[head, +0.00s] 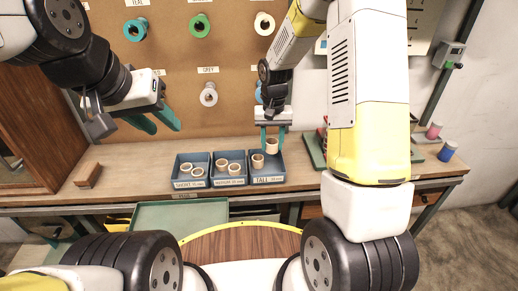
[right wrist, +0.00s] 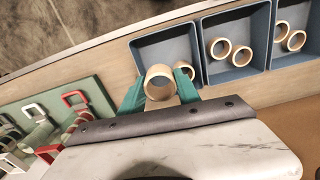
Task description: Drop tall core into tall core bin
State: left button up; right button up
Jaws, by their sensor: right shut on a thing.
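My right gripper (head: 272,141) is shut on a beige ring-shaped core (head: 271,148), held at the back part of the bin labelled TALL (head: 267,180). In the right wrist view, the core (right wrist: 158,83) sits between the teal fingers (right wrist: 158,88) and overlaps the edge of the blue tall bin (right wrist: 160,45). My left gripper (head: 156,120) is open and empty, in the air at the left, away from the bins.
The MEDIUM bin (head: 230,182) and SHORT bin (head: 187,184) stand left of the tall bin, each with cores in it. A green rack (head: 312,150) stands to the right. A wooden block (head: 88,175) lies at the left. Tape rolls hang on the back board.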

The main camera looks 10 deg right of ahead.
send_over(271, 171)
jog(key=shift+f, duration=2.8)
jog(key=o, duration=1.4)
jog(key=shift+c, duration=0.2)
jog(key=shift+r, duration=0.1)
jog(key=shift+r, duration=0.35)
notch_tip(271, 171, up, 7)
jog(key=shift+a, duration=0.1)
